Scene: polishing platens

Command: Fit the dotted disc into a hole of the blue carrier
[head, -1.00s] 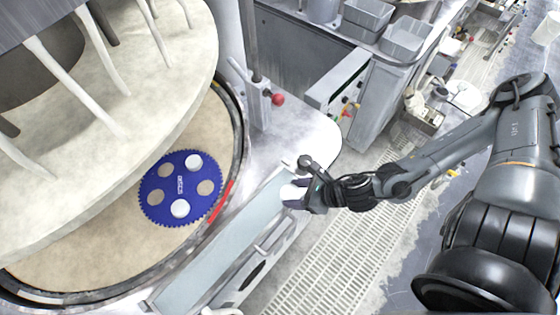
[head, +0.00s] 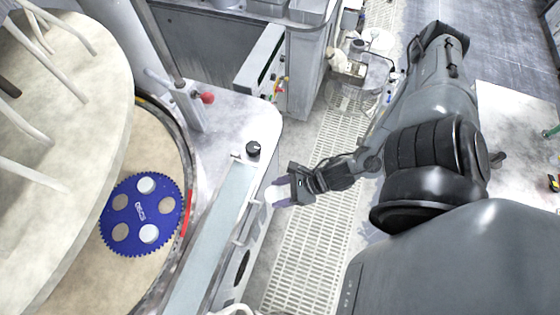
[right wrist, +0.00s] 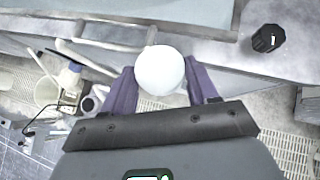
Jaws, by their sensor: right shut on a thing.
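The blue carrier (head: 139,208) is a toothed disc lying on the tan lower platen at the left of the head view. White discs sit in two of its holes, one at the top (head: 146,186) and one at the bottom (head: 149,233); its other visible holes show tan. My right gripper (head: 279,193) is shut on a white disc (right wrist: 160,70), held to the right of the machine's front ledge and apart from the carrier. No dots show on the disc's visible face. My left gripper is not in view.
The big upper platen (head: 75,120) overhangs the left side. A pale ledge (head: 212,240) lies between carrier and gripper. Floor grating (head: 310,235) is below.

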